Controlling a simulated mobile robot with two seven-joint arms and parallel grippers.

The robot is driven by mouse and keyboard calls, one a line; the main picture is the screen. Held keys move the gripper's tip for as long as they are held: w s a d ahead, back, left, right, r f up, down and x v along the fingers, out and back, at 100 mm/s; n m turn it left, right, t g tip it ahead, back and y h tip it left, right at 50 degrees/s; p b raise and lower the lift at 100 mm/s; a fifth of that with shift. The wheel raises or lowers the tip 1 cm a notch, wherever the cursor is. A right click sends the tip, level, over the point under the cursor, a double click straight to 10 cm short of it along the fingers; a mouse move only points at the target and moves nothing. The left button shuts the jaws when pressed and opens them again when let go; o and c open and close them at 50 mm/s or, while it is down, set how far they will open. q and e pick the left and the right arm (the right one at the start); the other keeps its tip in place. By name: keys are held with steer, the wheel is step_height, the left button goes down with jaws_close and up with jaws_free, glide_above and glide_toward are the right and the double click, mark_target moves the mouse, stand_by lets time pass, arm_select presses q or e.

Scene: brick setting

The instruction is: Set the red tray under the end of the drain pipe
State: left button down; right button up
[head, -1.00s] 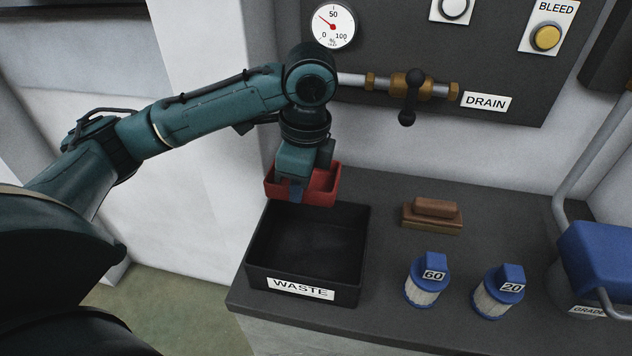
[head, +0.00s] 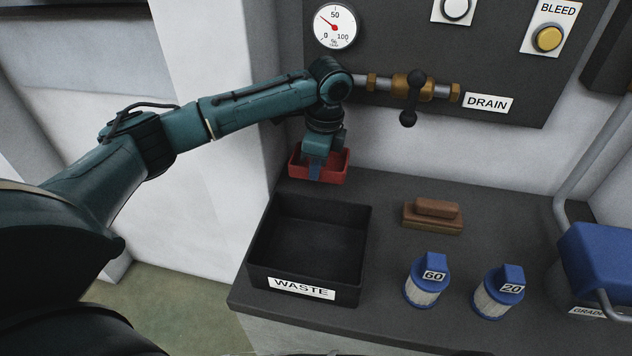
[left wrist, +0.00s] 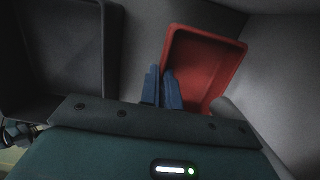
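The red tray (head: 334,175) is at the back left of the counter, behind the black waste bin. I cannot tell whether it touches the counter. My left gripper (head: 315,170) is shut on the tray's near wall from above. In the left wrist view the blue fingers (left wrist: 163,88) straddle one wall of the empty red tray (left wrist: 205,62). The drain pipe (head: 442,92) runs along the dark panel with a brass valve and a black handle (head: 408,117). Its left end is hidden behind my left wrist. My right gripper is not in view.
The open waste bin (head: 256,274) stands in front of the tray and also shows in the left wrist view (left wrist: 110,50). A brown brush-like block (head: 432,222) and two blue-capped filters (head: 424,290) are to the right. The counter between bin and block is clear.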

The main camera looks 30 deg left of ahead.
arm_select(q)
step_height(320, 180, down, 5)
steer(key=shift+r, duration=0.2)
steer(key=shift+w+f, duration=0.2)
steer(key=shift+f, duration=0.1)
steer(key=c, duration=2.1)
jaws_free()
steer(key=shift+f, duration=0.15)
steer(key=o, duration=0.5)
steer(key=shift+a, duration=0.1)
steer(key=r, duration=0.4)
steer(key=d+r, duration=0.1)
steer(key=r, duration=0.7)
steer(key=shift+w+d+r, duration=0.1)
steer(key=shift+d+r, duration=0.05)
steer(key=shift+d, duration=0.1)
